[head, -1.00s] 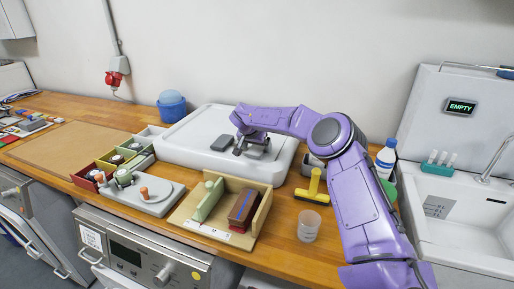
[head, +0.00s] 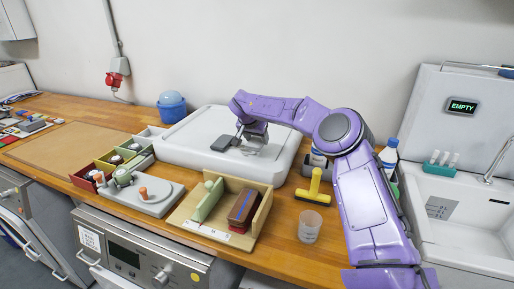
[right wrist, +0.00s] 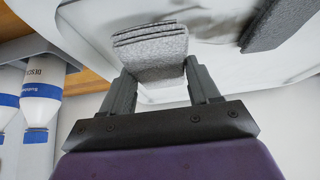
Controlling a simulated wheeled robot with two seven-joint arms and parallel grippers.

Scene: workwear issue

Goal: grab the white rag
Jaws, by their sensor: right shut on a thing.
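The white rag (right wrist: 155,62) is a folded, layered cloth that looks light grey in the right wrist view. My right gripper (right wrist: 161,84) is shut on it, with one finger on each side. In the head view my right gripper (head: 249,136) is just above the white tray-like board, where the rag is small and partly hidden by the gripper. A darker grey folded cloth (head: 222,143) lies to the left on the board; it also shows at the upper right in the right wrist view (right wrist: 272,22). My left gripper is out of view.
The white board (head: 185,150) lies against the wall. A wooden holder (head: 262,216), yellow tool (head: 314,187) and clear cup (head: 309,226) stand in front and to the right. Bottles (head: 388,155) stand beside my right arm. Wooden counter at left (head: 70,145) has a clear stretch.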

